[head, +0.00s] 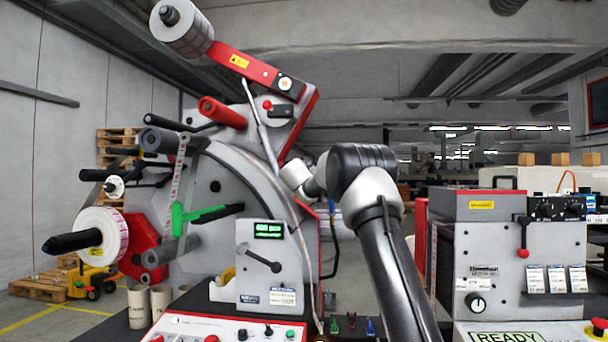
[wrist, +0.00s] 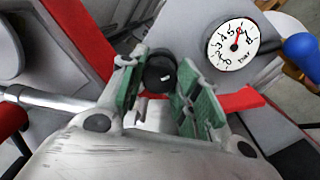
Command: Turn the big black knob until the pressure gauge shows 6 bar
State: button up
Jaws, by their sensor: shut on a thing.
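The big black knob (wrist: 160,73) is in the wrist view, between the green-padded fingers of my gripper (wrist: 158,88). My gripper is shut on the knob; the near parts of the fingers hide some of its sides. The round white pressure gauge (wrist: 235,44) is to the right of the knob, tilted in the picture. Its red needle points up and slightly right, near the 5 to 6 part of the scale; I cannot read the exact value. In the head view my arm reaches left to the machine, and the fingers and knob cannot be made out.
A red bar (wrist: 78,38) runs close to the left of my gripper. A blue ball (wrist: 300,46) sits right of the gauge. In the head view the label rewinder (head: 230,160) fills the left, and a grey cabinet (head: 490,240) stands to the right.

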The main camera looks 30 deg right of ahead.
dwell(0.3)
jog(key=o, duration=1)
jog(key=shift+d, duration=0.1)
jog(key=v, duration=1.2)
jog(key=shift+f, duration=0.1)
